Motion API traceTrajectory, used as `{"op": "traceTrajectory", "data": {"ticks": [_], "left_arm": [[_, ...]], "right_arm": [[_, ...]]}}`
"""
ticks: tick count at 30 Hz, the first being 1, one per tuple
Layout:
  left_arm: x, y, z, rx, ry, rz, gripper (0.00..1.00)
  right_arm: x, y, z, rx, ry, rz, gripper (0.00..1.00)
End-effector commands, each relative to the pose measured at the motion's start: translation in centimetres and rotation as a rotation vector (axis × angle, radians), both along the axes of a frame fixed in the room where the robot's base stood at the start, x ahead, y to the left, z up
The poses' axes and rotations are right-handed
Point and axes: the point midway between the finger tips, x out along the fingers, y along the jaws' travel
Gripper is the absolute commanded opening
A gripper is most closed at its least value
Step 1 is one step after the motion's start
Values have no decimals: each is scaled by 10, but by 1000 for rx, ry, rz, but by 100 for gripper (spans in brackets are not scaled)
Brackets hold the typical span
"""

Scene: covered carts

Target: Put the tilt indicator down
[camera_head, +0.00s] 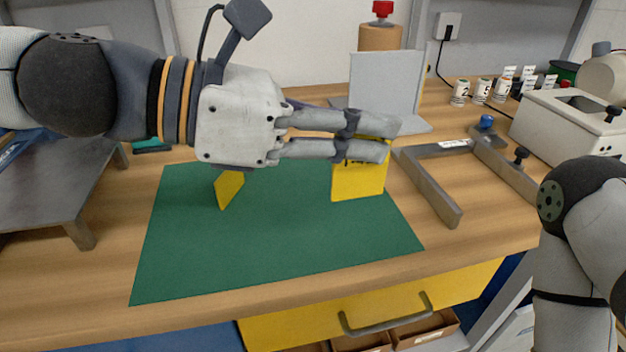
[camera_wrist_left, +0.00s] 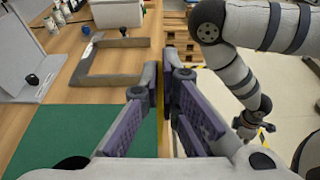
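The tilt indicator (camera_head: 358,182) is a flat yellow card with dark print near its top, partly covered by the fingers. My left gripper (camera_head: 388,138) is shut on its upper part, and the card hangs upright above the right part of the green mat (camera_head: 270,255). I cannot tell whether its lower edge touches the mat. In the left wrist view the tilt indicator (camera_wrist_left: 160,112) is a thin yellow edge between the fingers of my left gripper (camera_wrist_left: 160,85). My right gripper (camera_wrist_left: 250,128) shows small at the lower end of my right arm; its fingers are unclear.
Another yellow piece (camera_head: 228,188) stands tilted on the mat below my left wrist. A grey U-shaped frame (camera_head: 432,190) lies right of the mat, and a grey angle plate (camera_head: 385,85) stands behind. A grey raised plate (camera_head: 60,185) is at left. The mat's front is clear.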

Motion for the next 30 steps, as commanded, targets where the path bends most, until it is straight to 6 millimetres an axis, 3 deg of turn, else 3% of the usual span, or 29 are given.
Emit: {"op": "traceTrajectory", "data": {"ticks": [1,6,12,17,23,30], "left_arm": [[20,2,-18,1,25,6,0],[75,10,-46,1,28,6,0],[108,15,-86,1,23,5,0],[118,16,-94,1,15,2,0],[122,17,-130,0,21,3,0],[122,17,-127,1,10,3,0]], "right_arm": [[-10,0,-9,0,37,0,40],[-26,0,-24,0,92,0,40],[-41,0,-40,0,145,1,40],[-44,0,-43,-1,155,1,40],[-53,0,-53,0,187,2,40],[-52,0,-52,0,183,2,40]]}}
